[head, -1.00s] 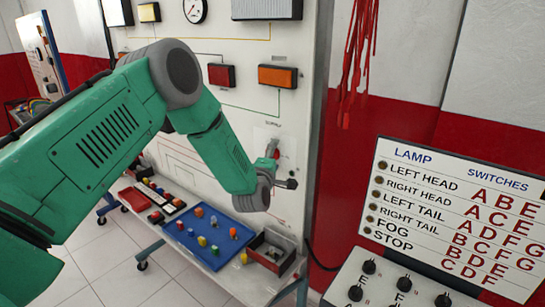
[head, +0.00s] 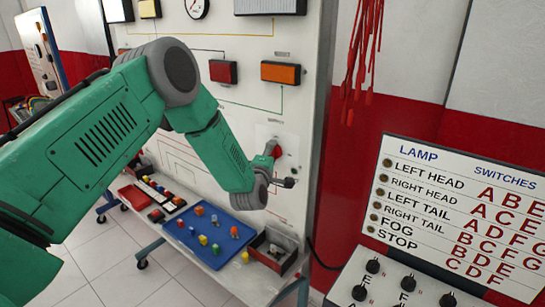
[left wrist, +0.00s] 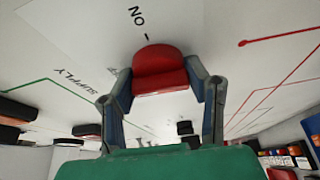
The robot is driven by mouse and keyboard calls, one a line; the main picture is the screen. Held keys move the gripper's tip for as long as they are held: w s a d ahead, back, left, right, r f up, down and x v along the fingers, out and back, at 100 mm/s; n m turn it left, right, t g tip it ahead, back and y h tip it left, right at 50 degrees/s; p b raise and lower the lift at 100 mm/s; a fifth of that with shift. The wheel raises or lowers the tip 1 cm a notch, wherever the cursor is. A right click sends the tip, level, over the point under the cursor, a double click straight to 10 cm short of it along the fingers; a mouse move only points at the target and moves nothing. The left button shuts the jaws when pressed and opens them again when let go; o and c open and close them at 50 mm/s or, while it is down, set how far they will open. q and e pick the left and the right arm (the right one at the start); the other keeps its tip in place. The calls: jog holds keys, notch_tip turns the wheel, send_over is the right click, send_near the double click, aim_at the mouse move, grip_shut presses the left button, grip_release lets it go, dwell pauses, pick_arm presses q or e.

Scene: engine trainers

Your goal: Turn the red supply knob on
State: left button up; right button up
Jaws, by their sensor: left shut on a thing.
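The red supply knob (head: 277,152) is on the white panel (head: 268,133), near its right edge. In the left wrist view the knob (left wrist: 158,70) sits between the two fingers of my left gripper (left wrist: 158,88), with a finger against each side. The left gripper (head: 271,160) is shut on it. The word ON and a short mark are printed on the panel just beyond the knob's rounded end, and SUPPLY is printed to its left. In the head view my gripper and wrist partly hide the knob. My right gripper is not in view.
An orange lamp (head: 280,72) and a red lamp (head: 223,71) are on the panel above. Below is a shelf with a blue tray (head: 183,236) of coloured pieces and an open box (head: 262,254). A lamp switch board (head: 450,215) stands at the right.

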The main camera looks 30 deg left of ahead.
pick_arm(q)
jog(key=m+t+b, duration=0.1)
jog(key=m+b, duration=0.2)
jog(key=f+m+t+b, duration=0.1)
jog(key=m+b, duration=0.2)
jog(key=m+t+h+b, duration=0.1)
jog(key=m+b, duration=0.2)
jog(key=shift+s+f, duration=0.15)
jog(key=shift+f, duration=0.15)
jog(key=m+h+b, duration=0.1)
jog(key=m, duration=0.2)
jog(key=m+t+h+b, duration=0.1)
jog(key=m+h+b, duration=0.1)
jog(key=m, duration=0.1)
jog(key=shift+t, duration=0.3)
jog(key=shift+r+m+h+b, duration=0.1)
jog(key=shift+m+h+b, duration=0.7)
jog(key=shift+m, duration=0.9)
jog(key=shift+r+m+h+b, duration=0.1)
jog(key=shift+m+h+b, duration=0.65)
jog(key=shift+m, duration=0.95)
jog(key=shift+h, duration=0.25)
jog(key=o, duration=1)
jog(key=shift+o, duration=0.9)
jog(key=shift+a+r, duration=0.1)
jog(key=shift+r, duration=0.15)
